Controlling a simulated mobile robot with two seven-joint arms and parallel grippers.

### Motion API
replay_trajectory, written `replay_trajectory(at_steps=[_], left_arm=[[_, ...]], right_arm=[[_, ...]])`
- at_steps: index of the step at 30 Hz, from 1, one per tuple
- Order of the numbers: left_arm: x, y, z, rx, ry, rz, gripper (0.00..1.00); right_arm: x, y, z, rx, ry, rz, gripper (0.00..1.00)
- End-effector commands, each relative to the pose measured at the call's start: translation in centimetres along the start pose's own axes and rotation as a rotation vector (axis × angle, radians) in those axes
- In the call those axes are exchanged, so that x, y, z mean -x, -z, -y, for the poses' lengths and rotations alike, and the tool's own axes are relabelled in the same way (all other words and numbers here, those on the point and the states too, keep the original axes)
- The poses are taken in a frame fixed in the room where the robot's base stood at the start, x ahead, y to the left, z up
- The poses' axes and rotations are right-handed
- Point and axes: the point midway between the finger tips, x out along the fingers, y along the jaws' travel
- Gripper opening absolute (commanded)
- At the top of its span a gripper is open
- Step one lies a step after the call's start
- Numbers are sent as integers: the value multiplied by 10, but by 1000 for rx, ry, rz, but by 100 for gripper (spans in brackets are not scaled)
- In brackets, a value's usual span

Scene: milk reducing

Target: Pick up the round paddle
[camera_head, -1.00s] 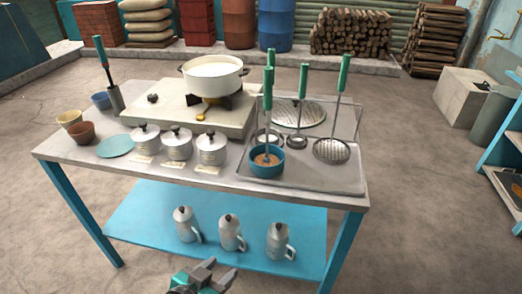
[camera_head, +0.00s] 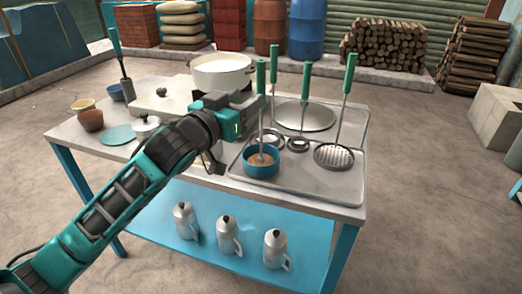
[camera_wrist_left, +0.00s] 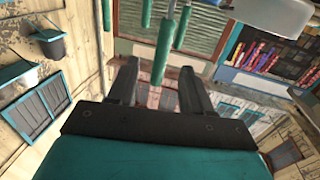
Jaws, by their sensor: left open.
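Several green-handled utensils stand upright over the metal tray (camera_head: 232,168). One, its green handle (camera_head: 261,76) nearest my gripper, stands in a blue bowl (camera_head: 262,170) of brown contents. A large round flat disc (camera_head: 305,117) lies behind it; I cannot tell for sure that this is the round paddle or which handle belongs to it. A perforated round skimmer (camera_head: 333,156) is at the right. My left gripper (camera_head: 252,100) is open beside the bowl utensil's handle. In the left wrist view a green handle (camera_wrist_left: 164,45) appears between the open fingers (camera_wrist_left: 159,68). My right gripper is out of view.
A white pot (camera_head: 222,74) stands on the stove behind my gripper. Small ladles (camera_head: 298,145) sit on the tray. Cups (camera_head: 92,120) and a lidded canister (camera_head: 146,127) are at the left. Metal jugs (camera_head: 229,235) stand on the lower shelf.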

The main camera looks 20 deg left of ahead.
Motion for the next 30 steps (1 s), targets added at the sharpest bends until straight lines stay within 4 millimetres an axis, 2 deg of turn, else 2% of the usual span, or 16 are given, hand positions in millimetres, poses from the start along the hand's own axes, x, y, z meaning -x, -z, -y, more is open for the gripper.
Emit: replay_trajectory(at_steps=[3,11,21,30], left_arm=[[-18,1,0,0,-1,-2,50],[-34,1,0,-1,-1,-1,50],[-76,4,4,0,0,-1,50],[-81,4,4,-1,0,0,50]], right_arm=[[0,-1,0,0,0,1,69],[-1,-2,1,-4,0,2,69],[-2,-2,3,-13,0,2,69],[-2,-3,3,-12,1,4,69]])
